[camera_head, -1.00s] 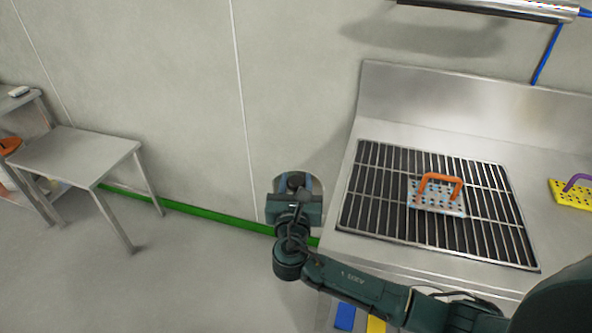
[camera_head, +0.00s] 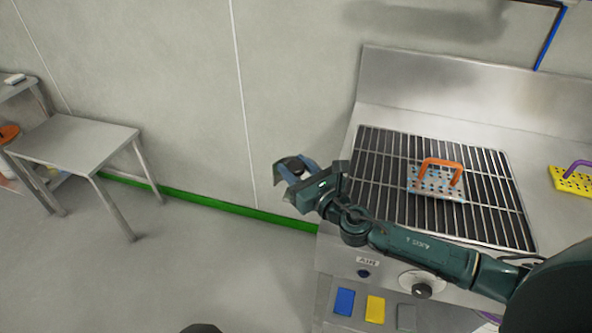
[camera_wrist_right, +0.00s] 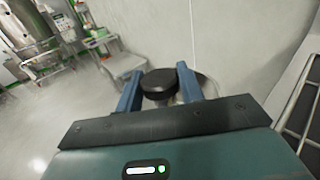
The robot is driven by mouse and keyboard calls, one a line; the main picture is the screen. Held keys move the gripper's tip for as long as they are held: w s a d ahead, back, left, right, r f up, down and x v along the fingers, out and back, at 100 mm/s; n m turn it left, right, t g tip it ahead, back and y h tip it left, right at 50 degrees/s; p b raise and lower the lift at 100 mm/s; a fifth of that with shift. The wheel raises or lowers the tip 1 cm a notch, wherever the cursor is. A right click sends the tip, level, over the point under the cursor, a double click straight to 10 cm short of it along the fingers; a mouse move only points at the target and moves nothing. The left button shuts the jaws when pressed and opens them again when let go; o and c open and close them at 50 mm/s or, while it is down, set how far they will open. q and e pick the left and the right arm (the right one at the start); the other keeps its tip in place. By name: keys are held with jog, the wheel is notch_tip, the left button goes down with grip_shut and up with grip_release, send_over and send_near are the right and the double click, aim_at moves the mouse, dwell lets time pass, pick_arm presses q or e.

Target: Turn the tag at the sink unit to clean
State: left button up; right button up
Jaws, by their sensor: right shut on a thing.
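My right gripper (camera_head: 293,168) is at the left end of the steel sink unit (camera_head: 455,115), in front of the wall. It is shut on the black knob (camera_head: 292,162) of the tag, with one blue finger on each side. In the right wrist view the black knob (camera_wrist_right: 158,82) sits between the fingers (camera_wrist_right: 158,88). A pale rounded plate of the tag (camera_wrist_right: 207,84) shows partly behind them. In the head view only a narrow grey edge of the tag (camera_head: 278,176) shows; its face and any wording are hidden. My left gripper is not in view.
A steel grate (camera_head: 385,190) on the sink unit carries an orange-handled perforated block (camera_head: 436,184). A purple-handled yellow block (camera_head: 570,183) lies to its right. A dial (camera_head: 421,284) and coloured panels are on the front. A steel table (camera_head: 75,138) stands left, with open floor between.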

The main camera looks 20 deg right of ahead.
dwell(0.4)
jog(key=o, duration=1)
jog(key=shift+c, duration=0.2)
jog(key=b+v, duration=0.2)
jog(key=v, duration=1)
jog(key=shift+s+d+b, duration=0.15)
jog(key=shift+s+b, duration=0.1)
jog(key=shift+b, duration=0.05)
jog(key=shift+s+d, duration=0.1)
jog(key=shift+s, duration=0.2)
